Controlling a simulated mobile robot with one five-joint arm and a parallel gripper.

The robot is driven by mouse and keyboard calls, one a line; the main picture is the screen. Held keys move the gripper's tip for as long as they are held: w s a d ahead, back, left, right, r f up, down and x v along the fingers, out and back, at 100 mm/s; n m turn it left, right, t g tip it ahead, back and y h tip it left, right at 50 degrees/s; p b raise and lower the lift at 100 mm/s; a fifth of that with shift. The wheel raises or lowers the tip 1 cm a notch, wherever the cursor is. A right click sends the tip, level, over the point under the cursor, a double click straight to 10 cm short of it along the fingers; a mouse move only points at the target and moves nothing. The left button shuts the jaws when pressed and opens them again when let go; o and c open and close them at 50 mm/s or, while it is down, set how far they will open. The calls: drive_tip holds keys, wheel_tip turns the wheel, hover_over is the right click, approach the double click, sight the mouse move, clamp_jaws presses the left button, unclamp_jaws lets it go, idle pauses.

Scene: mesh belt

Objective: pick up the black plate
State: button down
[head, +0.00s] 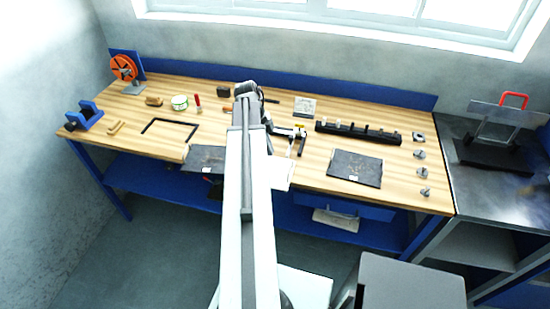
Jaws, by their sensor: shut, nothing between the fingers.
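Two dark flat pieces lie on the wooden workbench, and I cannot tell which one is the black plate. One dark plate (355,168) lies flat at the right front, with small light marks and a white label. Another dark sheet (204,158) lies at the front edge left of my arm, partly hidden by it. My arm crosses the middle of the view. My gripper (299,146) is small in the picture, to the right of the arm, over the bench between the two dark pieces. It is shut and empty, apart from both.
A long black rack (358,132) stands behind the right plate, and several grey knobs (420,154) line the bench's right side. A black L-shaped piece (170,129), green-white tub (180,102) and orange reel (123,68) are left. A grey stool (410,282) stands in front.

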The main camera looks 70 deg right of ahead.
drive_tip(key=b, duration=0.7)
approach(278, 173)
drive_tip(key=x, duration=0.5)
drive_tip(key=shift+f, duration=0.1)
drive_tip(key=s, duration=0.3)
drive_tip(key=shift+s+r+p, duration=0.3)
drive_tip(key=shift+p, duration=0.05)
drive_tip(key=shift+s+d, duration=0.1)
drive_tip(key=shift+s, duration=0.25)
drive_tip(key=shift+s, duration=0.1)
